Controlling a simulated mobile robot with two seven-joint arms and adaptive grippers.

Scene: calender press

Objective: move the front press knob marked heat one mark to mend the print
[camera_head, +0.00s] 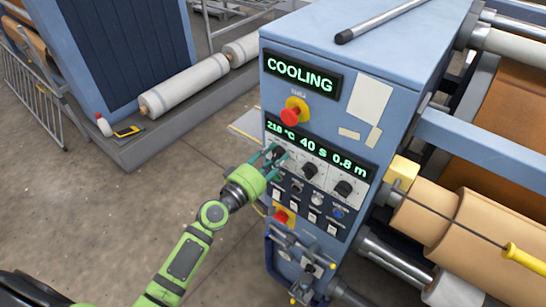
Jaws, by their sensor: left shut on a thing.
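The blue press cabinet (345,58) stands right of centre, with its control panel facing me. A display (318,147) on it reads 210 °C, 40 s and 0.8 m, with a row of dark knobs below. My left gripper (273,157) reaches in from the lower left and is shut on the leftmost knob (279,152), under the 210 °C reading. The fingers partly hide this knob, and its label and marks are too small to read. The middle knob (310,170) and right knob (343,188) are clear of the gripper. My right gripper is out of view.
An upper display (300,76) reads COOLING. A red button (291,116) sits between the displays, and another red knob (283,216) is below. Small buttons and switches lie close under the knobs. Rollers (470,225) stand at right. The floor (120,220) at left is open.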

